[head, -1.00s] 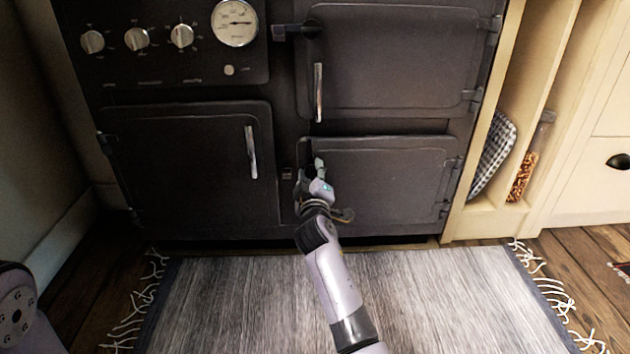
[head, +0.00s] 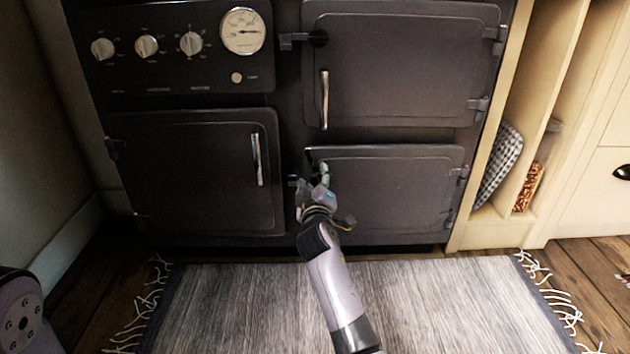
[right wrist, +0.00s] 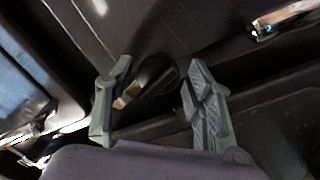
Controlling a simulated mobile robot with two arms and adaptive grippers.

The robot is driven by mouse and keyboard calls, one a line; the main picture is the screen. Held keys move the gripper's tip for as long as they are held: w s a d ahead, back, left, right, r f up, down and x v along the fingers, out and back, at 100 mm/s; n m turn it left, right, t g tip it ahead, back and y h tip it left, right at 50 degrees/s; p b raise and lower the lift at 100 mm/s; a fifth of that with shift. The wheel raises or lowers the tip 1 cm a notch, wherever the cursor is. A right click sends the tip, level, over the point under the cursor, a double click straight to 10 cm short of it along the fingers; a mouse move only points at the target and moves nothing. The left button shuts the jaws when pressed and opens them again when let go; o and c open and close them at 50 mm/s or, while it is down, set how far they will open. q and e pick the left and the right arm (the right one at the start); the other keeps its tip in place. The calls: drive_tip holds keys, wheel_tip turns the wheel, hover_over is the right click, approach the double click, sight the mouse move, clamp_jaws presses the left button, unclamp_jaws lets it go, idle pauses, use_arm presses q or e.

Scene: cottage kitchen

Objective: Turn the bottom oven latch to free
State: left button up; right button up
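The bottom oven door (head: 395,195) is dark and looks closed, at the lower right of the stove in the head view. My right gripper (head: 313,178) is at its upper left edge and covers the latch area there. In the right wrist view, my right gripper (right wrist: 156,98) is open. A dark round latch (right wrist: 155,76) with a small brass-coloured end shows between and just beyond its fingers. I see a gap on each side, and no clear contact. The latch's exact turn is hard to tell. My left gripper is not in view.
Above is the upper oven door (head: 405,70) with its own latch (head: 298,40) and chrome handle (head: 324,100). The left oven door (head: 190,175) has a chrome handle (head: 257,160). A striped rug (head: 430,305) lies in front. Cream shelving (head: 490,225) stands at the right.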

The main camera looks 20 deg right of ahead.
drive_tip(key=shift+s+d, duration=0.1)
drive_tip(key=shift+d, duration=0.1)
